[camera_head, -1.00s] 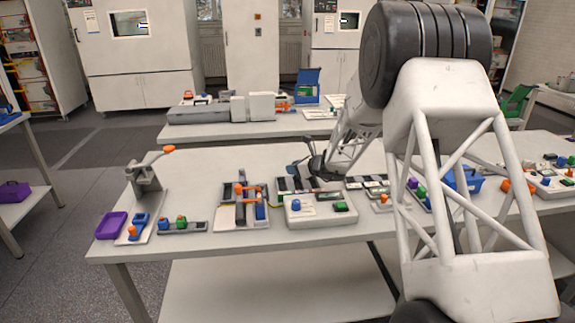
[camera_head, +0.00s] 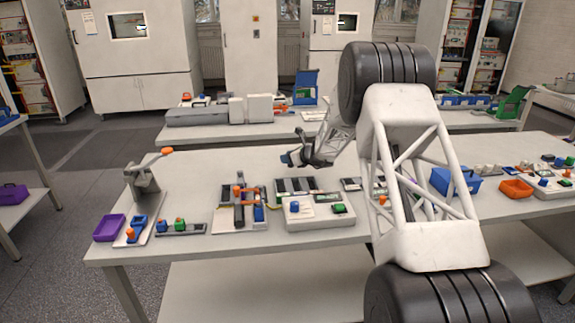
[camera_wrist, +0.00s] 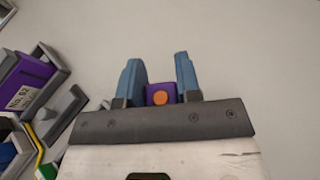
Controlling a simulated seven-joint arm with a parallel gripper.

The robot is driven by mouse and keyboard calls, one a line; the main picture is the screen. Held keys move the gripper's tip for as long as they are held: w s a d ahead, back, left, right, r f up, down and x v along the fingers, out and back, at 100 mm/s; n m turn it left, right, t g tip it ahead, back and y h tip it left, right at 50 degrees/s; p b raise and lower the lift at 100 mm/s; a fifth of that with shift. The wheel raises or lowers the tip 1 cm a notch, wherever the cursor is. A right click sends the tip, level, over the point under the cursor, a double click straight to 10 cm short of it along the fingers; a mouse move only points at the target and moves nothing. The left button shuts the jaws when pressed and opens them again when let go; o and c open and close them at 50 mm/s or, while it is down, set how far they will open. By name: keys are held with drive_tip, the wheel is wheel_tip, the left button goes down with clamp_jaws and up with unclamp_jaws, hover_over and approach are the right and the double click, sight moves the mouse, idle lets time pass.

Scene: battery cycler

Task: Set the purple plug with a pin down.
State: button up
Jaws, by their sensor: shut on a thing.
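The purple plug (camera_wrist: 160,94) has an orange round pin end facing the wrist camera. It sits between the two blue fingers of my gripper (camera_wrist: 160,80), which are shut on it. Pale, bare surface shows beyond the fingertips in the wrist view. In the head view my gripper (camera_head: 290,158) is over the back part of the main table (camera_head: 225,165), behind the dark slotted tray. The plug cannot be made out in that view, and I cannot tell its height above the table.
In the wrist view a purple block labelled No. 02 (camera_wrist: 35,85) lies in a holder at left. In the head view, the slotted tray (camera_head: 297,187) and a white box with knobs (camera_head: 318,212) stand in front of my gripper. Table left of my gripper is clear.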

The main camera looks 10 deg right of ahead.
drive_tip(key=shift+w, duration=0.4)
drive_tip(key=shift+f, duration=1.75)
drive_tip(key=shift+f, duration=0.2)
drive_tip(key=o, duration=0.9)
drive_tip(key=shift+r, duration=0.2)
drive_tip(key=v, duration=1.2)
drive_tip(key=shift+f, duration=0.15)
